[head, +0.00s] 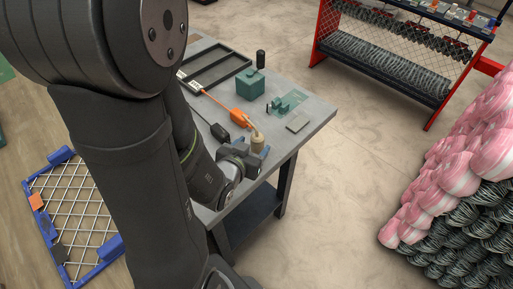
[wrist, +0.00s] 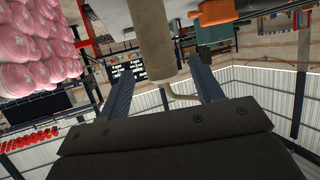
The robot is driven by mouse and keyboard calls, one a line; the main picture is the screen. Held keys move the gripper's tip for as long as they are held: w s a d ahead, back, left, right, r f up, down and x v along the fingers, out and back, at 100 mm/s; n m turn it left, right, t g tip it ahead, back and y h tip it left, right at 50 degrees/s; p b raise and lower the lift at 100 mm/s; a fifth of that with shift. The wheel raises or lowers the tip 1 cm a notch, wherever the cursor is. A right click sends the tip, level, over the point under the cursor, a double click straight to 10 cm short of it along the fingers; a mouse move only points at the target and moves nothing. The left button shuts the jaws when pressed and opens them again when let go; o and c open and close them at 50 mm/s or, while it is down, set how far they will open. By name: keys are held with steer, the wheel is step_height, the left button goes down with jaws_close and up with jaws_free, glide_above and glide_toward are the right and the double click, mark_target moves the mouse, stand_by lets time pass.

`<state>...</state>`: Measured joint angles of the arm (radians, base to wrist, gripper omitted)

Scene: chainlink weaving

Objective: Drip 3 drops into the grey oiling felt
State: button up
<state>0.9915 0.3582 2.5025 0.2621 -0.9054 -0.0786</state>
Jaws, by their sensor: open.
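A beige oil bottle (head: 257,143) with a bent spout stands upright near the front edge of the grey table. In the wrist view the beige bottle (wrist: 155,38) shows between the two fingers, with its thin bent spout (wrist: 182,99). My gripper (head: 250,152) is beside the bottle with its fingers around it; in the wrist view my gripper (wrist: 162,74) is open, with gaps beside the bottle. A small flat grey pad (head: 298,121), which looks like the oiling felt, lies on the table's right part, apart from the bottle.
A tool with an orange handle (head: 240,117) lies just behind the bottle. A teal block (head: 250,84), a small teal fixture (head: 288,102), a dark cylinder (head: 260,59) and a dark tray (head: 222,65) are farther back on the table (head: 312,108). The right corner is mostly clear.

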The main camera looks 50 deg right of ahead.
mark_target(259, 138)
steer(key=shift+x, duration=2.95)
steer(key=c, duration=1.1)
